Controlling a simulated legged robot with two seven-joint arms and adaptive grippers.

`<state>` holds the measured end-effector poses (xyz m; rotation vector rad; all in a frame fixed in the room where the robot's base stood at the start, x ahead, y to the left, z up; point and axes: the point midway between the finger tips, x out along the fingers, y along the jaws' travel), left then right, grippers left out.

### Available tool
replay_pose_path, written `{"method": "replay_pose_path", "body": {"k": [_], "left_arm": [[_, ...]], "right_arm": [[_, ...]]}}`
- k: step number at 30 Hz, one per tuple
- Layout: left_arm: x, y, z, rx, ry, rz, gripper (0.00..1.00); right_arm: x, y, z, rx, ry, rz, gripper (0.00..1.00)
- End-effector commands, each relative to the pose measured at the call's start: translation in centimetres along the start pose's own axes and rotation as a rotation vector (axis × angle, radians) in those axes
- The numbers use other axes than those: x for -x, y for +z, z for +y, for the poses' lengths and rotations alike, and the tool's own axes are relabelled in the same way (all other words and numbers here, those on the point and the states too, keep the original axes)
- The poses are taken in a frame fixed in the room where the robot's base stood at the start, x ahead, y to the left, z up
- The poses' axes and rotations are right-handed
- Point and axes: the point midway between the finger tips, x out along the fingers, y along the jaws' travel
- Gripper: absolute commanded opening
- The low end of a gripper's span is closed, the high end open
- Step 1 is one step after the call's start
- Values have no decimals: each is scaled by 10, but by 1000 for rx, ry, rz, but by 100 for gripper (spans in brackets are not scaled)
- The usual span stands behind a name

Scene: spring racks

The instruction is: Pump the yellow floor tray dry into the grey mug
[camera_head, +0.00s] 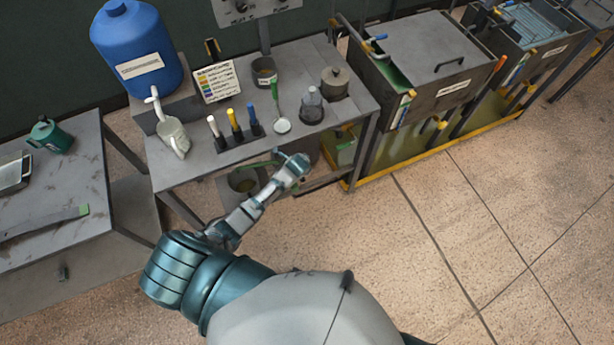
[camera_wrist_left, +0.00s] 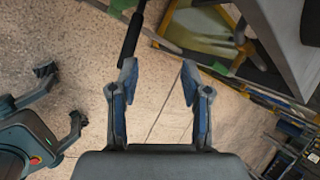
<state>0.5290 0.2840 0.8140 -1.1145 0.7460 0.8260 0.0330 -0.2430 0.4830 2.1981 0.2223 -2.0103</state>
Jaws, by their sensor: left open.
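The yellow floor tray (camera_head: 436,150) lies under the racks at the right and holds greenish liquid. Part of what looks like this tray (camera_wrist_left: 205,45) shows at the top of the left wrist view. A dark grey mug (camera_head: 264,72) with a label stands at the back of the bench. My left arm reaches over the floor before the bench. In the left wrist view my left gripper (camera_wrist_left: 158,78) is open and empty, with bare floor between its fingers. Its fingers are hard to make out in the head view. I cannot identify a pump for certain.
A bucket (camera_head: 243,181) sits below. Floor at right is clear.

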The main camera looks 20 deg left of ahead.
Motion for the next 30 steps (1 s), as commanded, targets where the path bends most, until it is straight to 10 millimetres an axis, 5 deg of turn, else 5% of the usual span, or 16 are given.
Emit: {"method": "replay_pose_path", "body": {"k": [6,11,24,30], "left_arm": [[6,17,-24,640,-94,126,47],[15,22,-24,1123,-52,249,47],[38,38,37,2461,433,288,47],[46,44,59,2809,592,181,47]], "right_arm": [[-23,3,-1,0,0,-1,89],[-36,5,-1,0,-1,-3,89],[-69,11,-2,0,-2,-8,89],[-75,12,-2,0,-2,-9,89]]}}
